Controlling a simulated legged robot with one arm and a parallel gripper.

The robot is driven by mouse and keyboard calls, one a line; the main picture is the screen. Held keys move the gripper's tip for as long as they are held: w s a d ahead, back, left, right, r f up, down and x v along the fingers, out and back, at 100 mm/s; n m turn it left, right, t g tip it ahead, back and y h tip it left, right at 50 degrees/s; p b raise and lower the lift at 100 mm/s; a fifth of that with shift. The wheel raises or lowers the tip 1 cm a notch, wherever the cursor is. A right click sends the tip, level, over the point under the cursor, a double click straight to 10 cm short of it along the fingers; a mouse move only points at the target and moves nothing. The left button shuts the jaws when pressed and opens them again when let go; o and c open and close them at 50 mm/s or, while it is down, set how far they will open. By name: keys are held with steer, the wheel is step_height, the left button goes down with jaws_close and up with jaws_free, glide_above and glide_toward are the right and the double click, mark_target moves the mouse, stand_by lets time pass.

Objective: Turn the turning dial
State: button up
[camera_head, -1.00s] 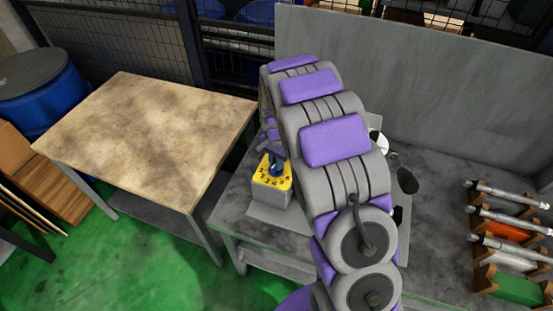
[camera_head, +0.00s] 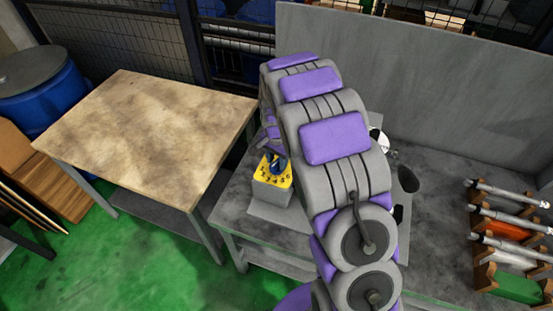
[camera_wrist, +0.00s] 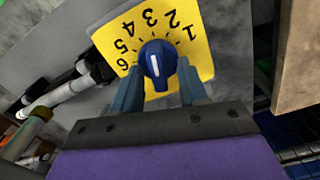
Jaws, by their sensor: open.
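The turning dial (camera_wrist: 157,62) is a round blue knob with a white pointer line, set on a yellow plate (camera_wrist: 197,22) marked with numbers 1 to 6. In the wrist view the pointer runs nearly along the picture's vertical. My gripper (camera_wrist: 160,88) is open, with one blue-grey finger on each side of the dial's near part; I cannot tell whether they touch it. In the head view the yellow-topped grey box (camera_head: 270,189) stands on the grey bench, left of my arm. The gripper and dial are small and partly hidden there.
A wooden-topped table (camera_head: 150,130) stands left of the grey bench (camera_head: 232,212). Racks with metal rods (camera_head: 510,228) lie on the bench at right. A grey panel (camera_head: 420,90) rises behind. A blue barrel (camera_head: 45,100) stands at far left.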

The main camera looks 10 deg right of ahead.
mark_target(276, 161)
step_height(276, 161, up, 17)
steer(key=p, duration=0.2)
steer(key=shift+r, duration=0.15)
stand_by(0.5)
steer(key=s+r+n+g+b, duration=0.1)
steer(key=s+n, duration=0.8)
steer(key=s, duration=2.9)
steer(key=shift+s+r+n+g, duration=0.3)
steer(key=shift+r+n+g, duration=0.1)
steer(key=shift+r, duration=0.3)
steer(key=shift+d, duration=0.1)
